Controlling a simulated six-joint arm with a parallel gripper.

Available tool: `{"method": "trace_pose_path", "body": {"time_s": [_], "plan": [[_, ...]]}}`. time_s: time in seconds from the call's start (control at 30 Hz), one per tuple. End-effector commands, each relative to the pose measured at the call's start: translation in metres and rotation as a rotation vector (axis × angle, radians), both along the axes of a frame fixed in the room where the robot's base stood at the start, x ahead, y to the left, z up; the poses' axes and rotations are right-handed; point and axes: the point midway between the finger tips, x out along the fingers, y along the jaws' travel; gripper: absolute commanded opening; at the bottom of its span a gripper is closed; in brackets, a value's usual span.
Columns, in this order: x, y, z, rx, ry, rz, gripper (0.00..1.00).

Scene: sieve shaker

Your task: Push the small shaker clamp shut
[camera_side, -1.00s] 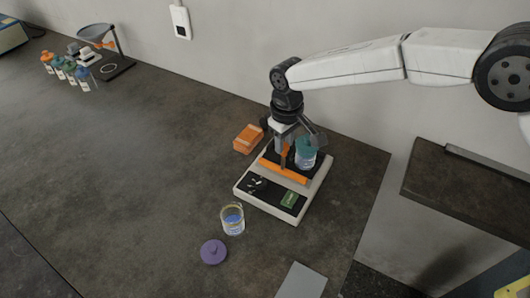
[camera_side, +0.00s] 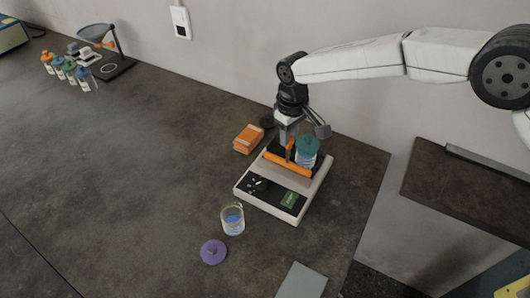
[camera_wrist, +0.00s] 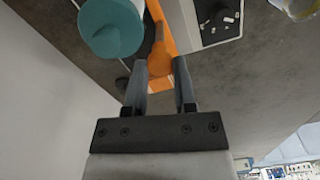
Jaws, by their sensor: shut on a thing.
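The shaker (camera_side: 240,191) is a pale box with a dark front panel and a small green display. Its orange clamp bar (camera_side: 288,165) lies across the top, close in front of a jar with a teal lid (camera_side: 307,147). An upright orange handle (camera_side: 290,147) rises from the bar. My gripper (camera_side: 289,138) comes down from above and is shut on this handle. In the wrist view the two fingers (camera_wrist: 162,70) stand either side of the orange handle, and the teal lid (camera_wrist: 112,28) is beside them. Any gap between bar and jar is hard to tell.
An orange box (camera_side: 248,139) stands left of the shaker. A beaker with blue liquid (camera_side: 232,219) and a purple lid (camera_side: 213,251) lie in front. A grey flat piece (camera_side: 302,281) is at the front edge. The bench's left middle is clear.

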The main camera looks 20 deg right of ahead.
Motion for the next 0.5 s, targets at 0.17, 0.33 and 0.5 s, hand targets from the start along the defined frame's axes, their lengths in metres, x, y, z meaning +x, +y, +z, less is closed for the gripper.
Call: {"method": "trace_pose_path", "body": {"time_s": [0.17,0.33,0.5], "plan": [[0.0030,-0.0020,0.0015,0.002,-0.005,-0.002,0.00],[0.0031,-0.0023,0.0015,0.001,-0.005,-0.002,0.59],[0.0024,-0.0019,0.0010,0.001,-0.003,-0.001,0.69]]}}
